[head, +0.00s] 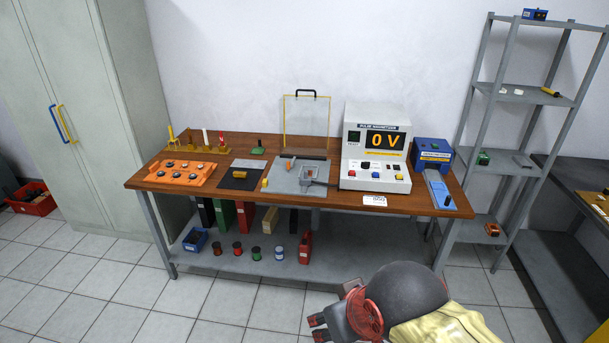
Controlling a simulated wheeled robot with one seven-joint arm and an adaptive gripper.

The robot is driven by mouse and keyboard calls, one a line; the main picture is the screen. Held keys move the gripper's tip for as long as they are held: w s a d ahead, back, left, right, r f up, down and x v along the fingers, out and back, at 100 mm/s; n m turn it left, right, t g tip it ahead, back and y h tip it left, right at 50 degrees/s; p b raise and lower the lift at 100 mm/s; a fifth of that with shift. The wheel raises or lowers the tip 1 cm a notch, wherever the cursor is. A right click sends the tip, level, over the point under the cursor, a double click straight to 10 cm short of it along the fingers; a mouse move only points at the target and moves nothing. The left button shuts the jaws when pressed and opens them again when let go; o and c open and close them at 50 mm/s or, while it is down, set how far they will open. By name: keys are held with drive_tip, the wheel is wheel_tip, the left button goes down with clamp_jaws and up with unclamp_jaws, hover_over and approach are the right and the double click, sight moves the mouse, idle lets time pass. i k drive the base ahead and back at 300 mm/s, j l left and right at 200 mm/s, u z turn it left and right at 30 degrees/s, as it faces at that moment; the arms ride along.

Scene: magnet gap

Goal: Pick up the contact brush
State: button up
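I cannot pick out the contact brush for certain at this size. Small candidates stand on the wooden workbench (300,202): a green-based piece with a dark upright (258,150), and a small orange piece (307,175) on a grey plate (284,183). A yellow and black handled item (550,91) lies on the right shelf rack. My gripper (317,328) is low in front of the bench, over the floor, well apart from all of these. Its two dark fingertips look spread, with nothing between them.
The pulse magnetizer (376,147) reads 0 V; a blue device (432,154) stands to its right. An orange tray (180,173) and a yellow-framed clear screen (306,118) are also on the bench. The tiled floor in front is clear.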

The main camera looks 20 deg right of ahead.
sight(237, 174)
drive_tip(key=i+l, duration=0.1)
drive_tip(key=i, duration=0.55)
drive_tip(key=i+l+u, duration=0.1)
drive_tip(key=i, duration=0.55)
drive_tip(key=i+l, duration=0.15)
drive_tip(key=i, duration=0.5)
drive_tip(key=i+l+u, duration=0.1)
drive_tip(key=i, duration=0.55)
